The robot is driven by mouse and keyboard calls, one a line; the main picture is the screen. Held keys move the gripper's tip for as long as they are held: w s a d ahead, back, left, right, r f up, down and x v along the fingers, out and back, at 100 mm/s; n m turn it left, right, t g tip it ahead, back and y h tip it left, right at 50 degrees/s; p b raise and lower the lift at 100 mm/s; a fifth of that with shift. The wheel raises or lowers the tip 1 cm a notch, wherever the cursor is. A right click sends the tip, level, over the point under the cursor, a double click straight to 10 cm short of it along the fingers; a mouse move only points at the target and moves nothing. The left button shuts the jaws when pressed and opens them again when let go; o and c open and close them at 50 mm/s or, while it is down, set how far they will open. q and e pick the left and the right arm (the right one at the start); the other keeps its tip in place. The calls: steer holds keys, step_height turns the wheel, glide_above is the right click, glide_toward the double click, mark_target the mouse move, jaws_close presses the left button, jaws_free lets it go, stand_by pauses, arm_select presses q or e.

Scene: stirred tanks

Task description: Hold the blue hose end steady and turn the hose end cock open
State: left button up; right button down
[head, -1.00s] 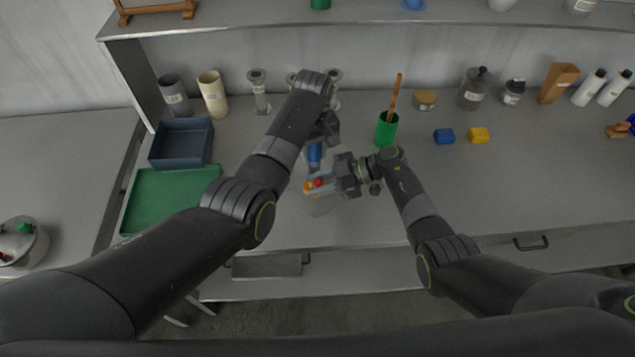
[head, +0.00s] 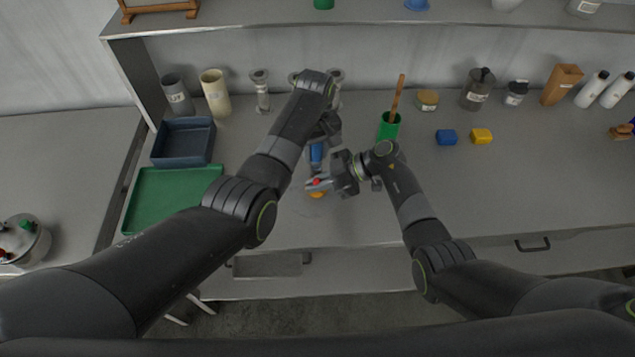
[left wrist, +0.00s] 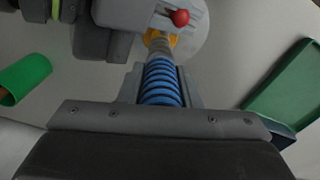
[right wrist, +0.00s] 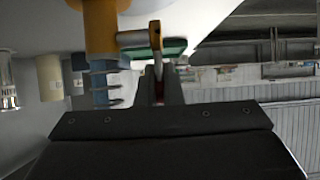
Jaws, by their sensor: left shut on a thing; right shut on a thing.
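The blue ribbed hose end (head: 316,156) hangs below my left gripper (head: 317,142), which is shut on it. In the left wrist view the hose (left wrist: 160,82) runs between the jaws toward the orange cock body (left wrist: 157,37). The cock (head: 317,195) shows just below my right gripper (head: 318,184) in the head view. The cock's red knob (left wrist: 180,18) is at my right jaws, which are shut on the lever. The right wrist view shows the lever (right wrist: 155,38) running into the jaws beside the orange body (right wrist: 102,25). The jaws partly hide the lever and knob.
A green tray (head: 150,222) and a dark blue bin (head: 160,158) are at left. A green cup (head: 388,132) with a wooden stick stands right of the grippers. Blue (head: 446,137) and yellow (head: 481,136) blocks lie farther right. The front right bench is clear.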

steer(key=c, duration=1.6)
jaws_free()
steer(key=shift+o, duration=0.2)
steer(key=v, duration=1.2)
